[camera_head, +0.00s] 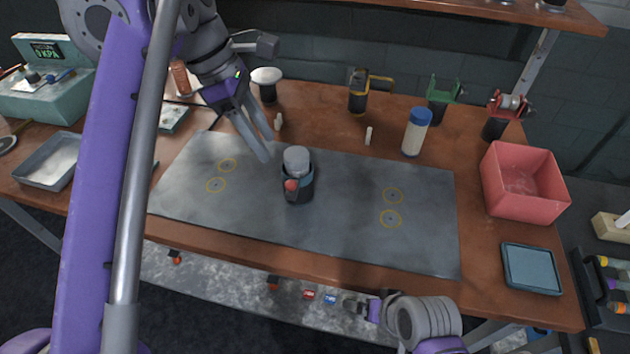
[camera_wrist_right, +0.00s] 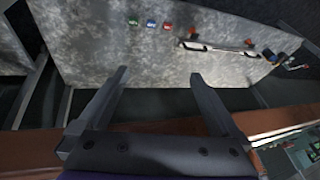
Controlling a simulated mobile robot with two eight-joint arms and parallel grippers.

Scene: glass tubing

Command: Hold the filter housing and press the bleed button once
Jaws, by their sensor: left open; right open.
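The filter housing (camera_head: 303,191), as I take it, is a short dark cylinder with a pale grey cap. It stands upright on the grey mat (camera_head: 240,225). A red round part (camera_head: 291,186) on its near side looks like the bleed button. My left gripper (camera_head: 268,149) is open and empty, pointing down just left of and behind the housing, apparently apart from it. My right gripper (camera_head: 358,307) is low at the table's front edge, far from the housing. In the right wrist view its open, empty fingers (camera_wrist_right: 158,74) show against a grey speckled surface.
A blue-capped white bottle (camera_head: 415,133), a pink bin (camera_head: 524,183) and a blue-grey tray (camera_head: 531,268) stand at right. Several holders and a white-topped item (camera_head: 266,84) line the back. A grey tray (camera_head: 49,162) is at left. The mat's right half is clear.

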